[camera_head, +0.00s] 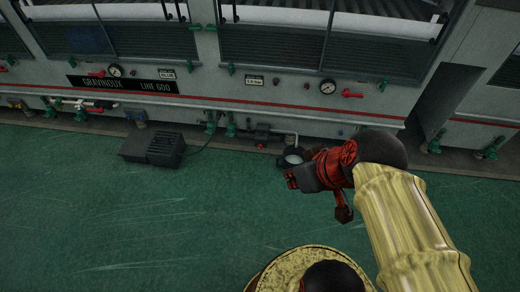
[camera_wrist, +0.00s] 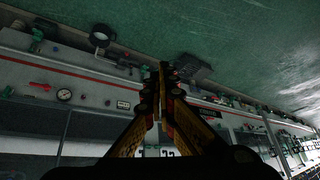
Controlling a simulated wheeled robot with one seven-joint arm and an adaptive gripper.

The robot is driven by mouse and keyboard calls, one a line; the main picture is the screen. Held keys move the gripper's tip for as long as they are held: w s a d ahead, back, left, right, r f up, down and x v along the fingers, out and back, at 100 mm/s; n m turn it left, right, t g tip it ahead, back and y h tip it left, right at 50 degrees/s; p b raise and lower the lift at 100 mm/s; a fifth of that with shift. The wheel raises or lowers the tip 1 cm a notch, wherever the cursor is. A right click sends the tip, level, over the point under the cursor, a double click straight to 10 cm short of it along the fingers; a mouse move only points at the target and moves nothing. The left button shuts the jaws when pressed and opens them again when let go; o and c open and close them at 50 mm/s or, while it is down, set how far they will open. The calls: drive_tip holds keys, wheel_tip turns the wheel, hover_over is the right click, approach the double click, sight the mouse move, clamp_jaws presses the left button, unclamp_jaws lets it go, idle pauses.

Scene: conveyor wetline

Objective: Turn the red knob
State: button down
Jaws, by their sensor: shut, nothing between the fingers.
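A red lever-like handle (camera_head: 352,94) sits on the grey machine front, right of a round gauge (camera_head: 327,87). A similar red handle (camera_head: 97,74) is further left, beside another gauge (camera_head: 115,71). I cannot tell which of these is the red knob. The wrist view is upside down and shows a red handle (camera_wrist: 40,86) by a gauge (camera_wrist: 64,95) at the left. My gripper (camera_head: 290,179) is over the green floor in front of the machine, apart from it. In the wrist view my gripper's fingers (camera_wrist: 163,70) meet at the tips, shut and empty.
A dark box (camera_head: 152,148) with a cable lies on the floor by the machine. A round black-rimmed object (camera_head: 291,158) is partly behind my gripper. Green valves (camera_head: 231,128) and pipes line the machine's lower edge. The green floor (camera_head: 110,220) at the left front is clear.

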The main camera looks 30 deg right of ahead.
drive_tip(key=s+d+f+y, duration=0.1)
drive_tip(key=s+d+f, duration=0.2)
drive_tip(key=s+d, duration=0.2)
drive_tip(key=s+d+f+t+y, duration=0.1)
drive_tip(key=s+d+f, duration=0.2)
drive_tip(key=d, duration=0.7)
drive_tip(key=shift+s+d+t, duration=0.3)
drive_tip(key=shift+s+d, duration=0.1)
drive_tip(key=shift+s, duration=0.85)
drive_tip(key=c, duration=2.6)
unclamp_jaws()
drive_tip(key=shift+s+d+m, duration=0.1)
drive_tip(key=shift+s+m, duration=0.05)
drive_tip(key=shift+m, duration=0.15)
drive_tip(key=shift+o, duration=0.5)
drive_tip(key=shift+o, duration=0.6)
drive_tip(key=o, duration=0.7)
drive_tip(key=shift+o, duration=0.3)
